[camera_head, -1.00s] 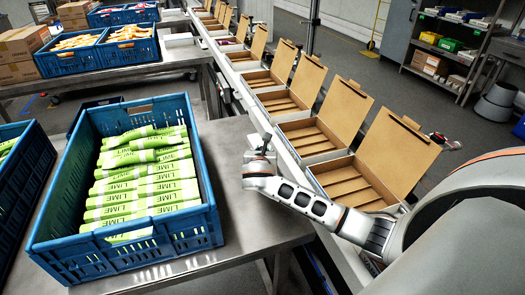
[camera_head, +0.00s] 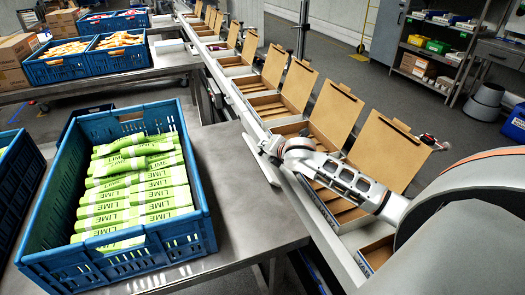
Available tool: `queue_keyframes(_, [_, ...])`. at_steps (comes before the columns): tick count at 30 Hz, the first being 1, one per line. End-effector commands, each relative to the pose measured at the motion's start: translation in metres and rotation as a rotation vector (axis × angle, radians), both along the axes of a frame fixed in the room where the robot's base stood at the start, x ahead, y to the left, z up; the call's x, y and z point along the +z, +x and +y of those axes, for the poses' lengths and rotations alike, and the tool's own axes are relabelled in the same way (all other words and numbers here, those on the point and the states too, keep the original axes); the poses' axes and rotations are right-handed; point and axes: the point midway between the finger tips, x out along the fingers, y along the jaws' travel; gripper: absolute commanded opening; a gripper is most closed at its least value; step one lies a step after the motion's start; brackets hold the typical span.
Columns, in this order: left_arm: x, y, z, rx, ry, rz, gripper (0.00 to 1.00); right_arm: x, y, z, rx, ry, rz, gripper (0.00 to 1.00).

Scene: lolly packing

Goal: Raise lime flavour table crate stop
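A blue crate (camera_head: 150,259) stands upright on the steel table (camera_head: 232,190) at the left. It holds several green and white lime packs (camera_head: 140,190), lying stacked flat below its rim. A few packs on top lie askew. My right gripper (camera_head: 266,160) is to the right of the crate, apart from it, by the near edge of the conveyor. My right arm reaches in from the right over the open cartons. The fingers are small and seen nearly edge-on, so their opening is unclear, and I see no pack in them. My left gripper is not in view.
Open brown cartons (camera_head: 382,150) with raised lids line the conveyor (camera_head: 315,212). Another blue crate (camera_head: 12,195) is cut off at the left edge. Crates of orange packs (camera_head: 60,62) stand on a far table. Bare steel lies between the lime crate and the conveyor.

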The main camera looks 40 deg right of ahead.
Motion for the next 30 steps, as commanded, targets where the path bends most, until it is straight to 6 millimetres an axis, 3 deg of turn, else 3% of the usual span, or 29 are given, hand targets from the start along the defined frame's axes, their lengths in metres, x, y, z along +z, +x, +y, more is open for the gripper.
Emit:
queue_keyframes(18, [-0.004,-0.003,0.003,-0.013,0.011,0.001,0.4,-0.012,-0.008,-0.036,-0.002,0.538,-0.129,0.01])
queue_keyframes(30, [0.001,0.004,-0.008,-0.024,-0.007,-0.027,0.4,-0.02,-0.01,-0.045,-0.001,0.743,-0.18,0.01])
